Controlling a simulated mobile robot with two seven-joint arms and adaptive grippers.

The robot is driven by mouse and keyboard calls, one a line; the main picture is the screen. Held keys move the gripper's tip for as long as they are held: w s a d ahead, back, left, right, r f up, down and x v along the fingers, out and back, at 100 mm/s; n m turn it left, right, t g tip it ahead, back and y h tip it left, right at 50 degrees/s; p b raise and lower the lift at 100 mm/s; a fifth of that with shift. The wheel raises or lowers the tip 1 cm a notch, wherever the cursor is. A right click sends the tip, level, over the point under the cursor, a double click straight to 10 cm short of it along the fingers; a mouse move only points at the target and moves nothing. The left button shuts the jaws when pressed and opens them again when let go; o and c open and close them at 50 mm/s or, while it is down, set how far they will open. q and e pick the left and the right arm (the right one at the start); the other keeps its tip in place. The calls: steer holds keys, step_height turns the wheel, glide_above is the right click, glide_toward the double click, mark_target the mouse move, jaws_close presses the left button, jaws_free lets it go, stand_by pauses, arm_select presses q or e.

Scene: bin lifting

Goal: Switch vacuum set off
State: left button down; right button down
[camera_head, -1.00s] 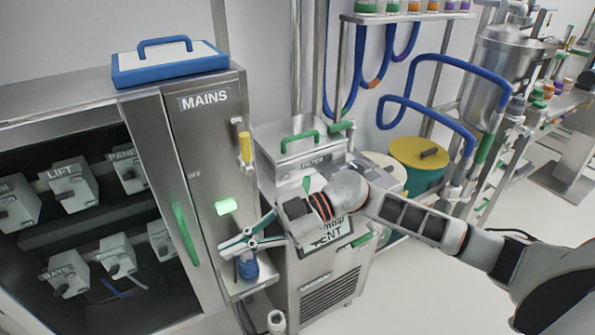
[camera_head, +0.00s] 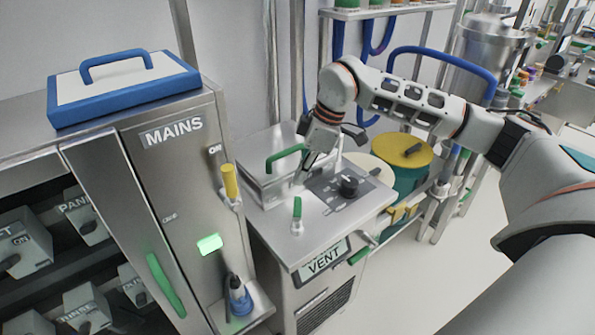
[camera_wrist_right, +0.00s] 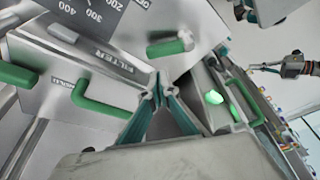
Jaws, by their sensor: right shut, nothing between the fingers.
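The vacuum set is a steel cabinet (camera_head: 280,235) in the middle of the head view, with a VENT label (camera_head: 323,262) on its front. Its top carries a black knob (camera_head: 349,186) on a dark panel, a small upright green lever (camera_head: 297,207) and a green handle (camera_head: 286,157) on the filter box. My right gripper (camera_head: 303,172) points down over the top, between the filter box and the knob. In the right wrist view its fingers (camera_wrist_right: 160,88) meet at the tips, empty, with a FILTER label (camera_wrist_right: 112,62) and green handle (camera_wrist_right: 105,97) beyond. Contact cannot be told. My left gripper is out of view.
The MAINS cabinet (camera_head: 150,190) stands left, with a lit green lamp (camera_head: 209,244), a yellow-handled switch (camera_head: 230,182) and a blue bottle-like item (camera_head: 239,297) on a shelf. A yellow-lidded drum (camera_head: 402,150) stands behind right. Floor at the right is clear.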

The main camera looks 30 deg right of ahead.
mark_target(297, 214)
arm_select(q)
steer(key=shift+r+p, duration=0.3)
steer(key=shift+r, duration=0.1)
arm_select(e)
steer(key=x, duration=0.7)
steer(key=shift+f, duration=0.1)
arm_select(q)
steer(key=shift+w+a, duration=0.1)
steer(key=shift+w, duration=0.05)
arm_select(e)
steer(key=shift+d, duration=0.1)
steer(key=shift+m, duration=0.3)
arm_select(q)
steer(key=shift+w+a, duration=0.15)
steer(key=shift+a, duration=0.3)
